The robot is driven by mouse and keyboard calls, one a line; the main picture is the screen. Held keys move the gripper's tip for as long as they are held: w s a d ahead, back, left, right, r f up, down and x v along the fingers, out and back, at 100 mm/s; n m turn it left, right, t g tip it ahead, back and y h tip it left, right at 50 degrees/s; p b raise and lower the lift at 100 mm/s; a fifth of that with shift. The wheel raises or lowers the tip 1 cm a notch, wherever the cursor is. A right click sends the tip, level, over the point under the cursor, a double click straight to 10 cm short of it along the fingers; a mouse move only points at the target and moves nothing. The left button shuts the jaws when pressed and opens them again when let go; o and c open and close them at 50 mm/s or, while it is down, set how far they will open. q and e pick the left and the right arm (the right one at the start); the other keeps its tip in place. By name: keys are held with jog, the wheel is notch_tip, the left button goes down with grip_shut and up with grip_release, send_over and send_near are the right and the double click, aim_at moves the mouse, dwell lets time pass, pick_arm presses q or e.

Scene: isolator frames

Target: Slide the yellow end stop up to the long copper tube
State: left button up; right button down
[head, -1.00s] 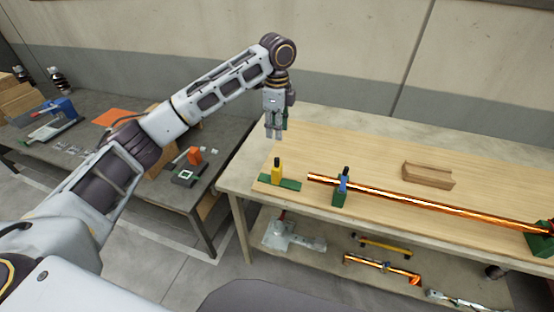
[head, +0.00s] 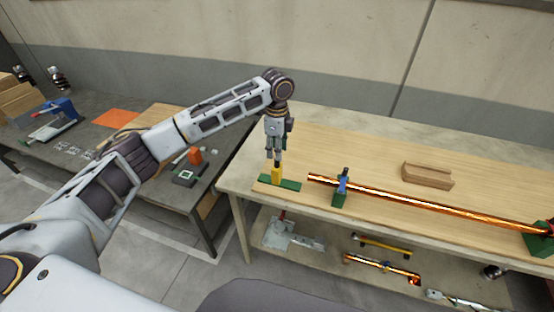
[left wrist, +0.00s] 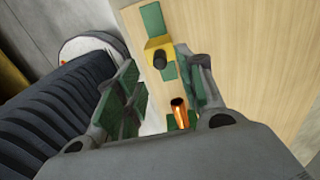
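The yellow end stop (head: 276,173) stands upright on a green rail (head: 291,184) near the table's left end. In the left wrist view the end stop (left wrist: 158,47) shows a black knob on top. The long copper tube (head: 440,208) lies to its right, its near end apart from the stop by a gap. The tube's end also shows in the left wrist view (left wrist: 179,112). My left gripper (head: 277,158) points down right above the end stop, hiding its knob in the head view. Its green-padded fingers (left wrist: 157,75) are apart with nothing gripped between them. My right gripper is out of view.
A green support with a blue clamp (head: 341,186) holds the tube near its left end; another green support (head: 540,243) stands at the right. The tabletop behind the rail is clear.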

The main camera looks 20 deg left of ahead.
aim_at(277, 170)
pick_arm(q)
jog(key=shift+f, duration=2.8)
grip_shut()
